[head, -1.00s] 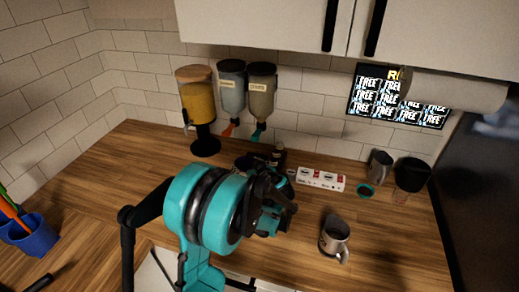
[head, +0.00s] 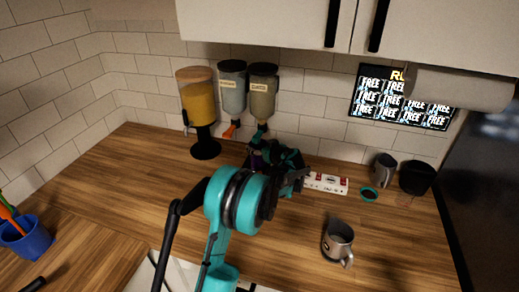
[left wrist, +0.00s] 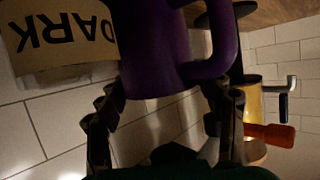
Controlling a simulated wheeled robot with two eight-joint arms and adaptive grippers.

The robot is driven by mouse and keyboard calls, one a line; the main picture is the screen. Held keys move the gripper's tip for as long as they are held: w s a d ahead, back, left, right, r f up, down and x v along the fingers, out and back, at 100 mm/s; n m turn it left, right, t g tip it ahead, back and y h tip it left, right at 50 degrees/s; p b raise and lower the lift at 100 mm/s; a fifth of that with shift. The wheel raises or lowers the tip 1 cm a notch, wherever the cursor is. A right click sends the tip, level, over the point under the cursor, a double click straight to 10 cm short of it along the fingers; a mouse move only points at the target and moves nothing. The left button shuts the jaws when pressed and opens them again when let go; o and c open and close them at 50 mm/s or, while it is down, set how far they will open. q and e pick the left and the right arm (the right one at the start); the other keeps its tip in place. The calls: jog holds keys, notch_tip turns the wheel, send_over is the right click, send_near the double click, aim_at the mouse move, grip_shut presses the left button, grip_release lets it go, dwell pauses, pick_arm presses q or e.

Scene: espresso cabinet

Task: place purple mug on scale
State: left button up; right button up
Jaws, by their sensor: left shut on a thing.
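The purple mug (left wrist: 160,50) fills the top middle of the left wrist view, with its handle on the right. My left gripper (left wrist: 165,115) is shut on it, one finger on each side. In the head view my left gripper (head: 280,165) is at the back of the counter, just below the wall dispensers. It hides most of the mug there; only a small dark purple patch (head: 257,159) shows. I cannot make out a scale in either view. My right gripper is not in view.
A yellow-filled dispenser (head: 198,103) stands left of two wall dispensers. A white power strip (head: 328,183) lies right of my gripper. A metal pitcher (head: 338,242) stands front right; a grey cup (head: 382,170) stands back right. The counter's left middle is clear.

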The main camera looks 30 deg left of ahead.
pick_arm(q)
jog(key=shift+s+r, duration=0.1)
jog(key=o, duration=1.9)
jog(key=shift+c, duration=0.2)
